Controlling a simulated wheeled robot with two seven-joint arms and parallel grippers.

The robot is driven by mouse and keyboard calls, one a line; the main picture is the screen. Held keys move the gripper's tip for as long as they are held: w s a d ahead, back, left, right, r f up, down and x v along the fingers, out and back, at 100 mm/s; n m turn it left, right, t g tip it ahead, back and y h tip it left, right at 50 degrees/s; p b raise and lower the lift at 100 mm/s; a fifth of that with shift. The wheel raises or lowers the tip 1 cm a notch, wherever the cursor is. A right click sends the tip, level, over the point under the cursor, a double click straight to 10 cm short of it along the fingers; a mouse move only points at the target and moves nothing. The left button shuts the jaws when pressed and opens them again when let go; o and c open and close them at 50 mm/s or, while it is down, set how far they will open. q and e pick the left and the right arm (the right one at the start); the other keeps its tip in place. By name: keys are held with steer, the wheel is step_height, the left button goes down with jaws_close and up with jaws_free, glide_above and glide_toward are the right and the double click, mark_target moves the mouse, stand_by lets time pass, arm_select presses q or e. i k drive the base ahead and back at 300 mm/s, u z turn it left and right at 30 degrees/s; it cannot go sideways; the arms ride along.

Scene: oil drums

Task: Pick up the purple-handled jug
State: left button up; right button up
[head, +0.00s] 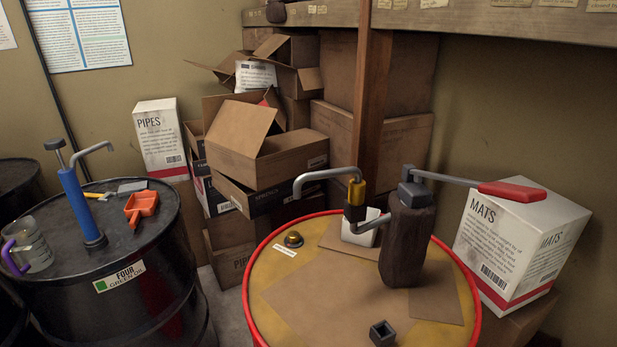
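The purple-handled jug (36,252) stands upright at the left edge of the head view, near the front left of the black drum's top (118,262). It is clear, and I cannot tell whether anything is in it. Its purple handle (9,260) is on its left side, facing the left edge of the picture. Neither of my grippers is in view.
A blue pump (76,205) with a grey spout, an orange scoop (141,206) and small tools share the black drum. A yellow drum (270,285) with a red rim carries a red-handled pump (407,240). Cardboard boxes (262,160) stand behind.

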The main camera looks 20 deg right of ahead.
mark_target(24, 237)
steer(key=u, duration=1.5)
steer(key=i, duration=1.25)
steer(key=z, duration=1.8)
steer(key=i, duration=0.15)
